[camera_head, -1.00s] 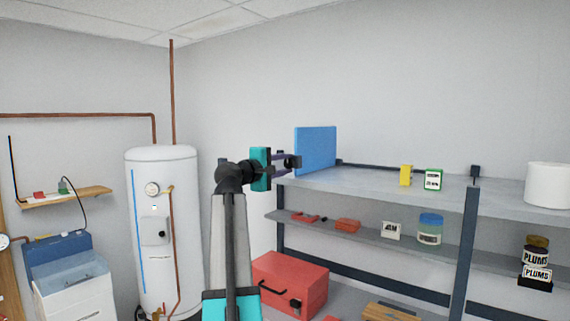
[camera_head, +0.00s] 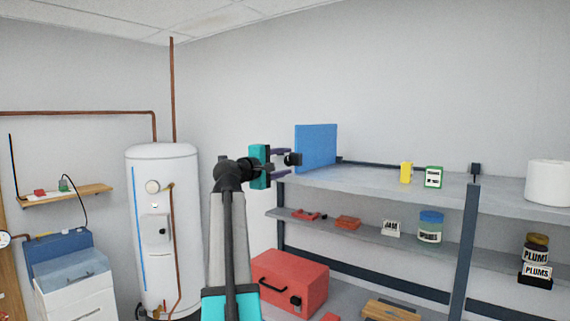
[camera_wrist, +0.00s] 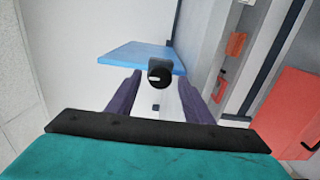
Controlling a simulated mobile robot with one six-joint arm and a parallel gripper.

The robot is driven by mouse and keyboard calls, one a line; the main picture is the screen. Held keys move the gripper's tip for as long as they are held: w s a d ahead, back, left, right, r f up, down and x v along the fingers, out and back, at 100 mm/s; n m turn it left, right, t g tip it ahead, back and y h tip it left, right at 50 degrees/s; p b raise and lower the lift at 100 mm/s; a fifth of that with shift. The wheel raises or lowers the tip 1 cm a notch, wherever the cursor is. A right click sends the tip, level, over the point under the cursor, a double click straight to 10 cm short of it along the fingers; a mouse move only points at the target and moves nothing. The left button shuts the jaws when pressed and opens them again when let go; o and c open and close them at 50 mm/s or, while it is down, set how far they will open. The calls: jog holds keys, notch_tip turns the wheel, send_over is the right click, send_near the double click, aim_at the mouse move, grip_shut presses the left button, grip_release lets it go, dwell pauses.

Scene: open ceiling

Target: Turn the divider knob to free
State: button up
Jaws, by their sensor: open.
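The divider (camera_head: 316,146) is a blue upright panel at the left end of the top shelf. Its knob (camera_head: 293,159) is black and round and sits at the panel's near left edge. In the wrist view the knob (camera_wrist: 160,70) shows face-on with a short pale mark, nearly level, on its left half. My gripper (camera_head: 286,162) is open. Its purple fingers point at the knob, one above and one below it in the head view. In the wrist view my gripper (camera_wrist: 163,82) has the knob between its fingertips' outlines, with gaps on both sides. I see no contact.
The top shelf (camera_head: 380,184) also carries a yellow block (camera_head: 406,172), a green-white box (camera_head: 433,177) and a white roll (camera_head: 548,183). A red toolbox (camera_head: 290,280) stands below. A white tank (camera_head: 175,230) stands left of my arm.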

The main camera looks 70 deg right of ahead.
jog(key=b+v, duration=0.4)
jog(key=v, duration=0.9)
jog(key=shift+a, duration=0.15)
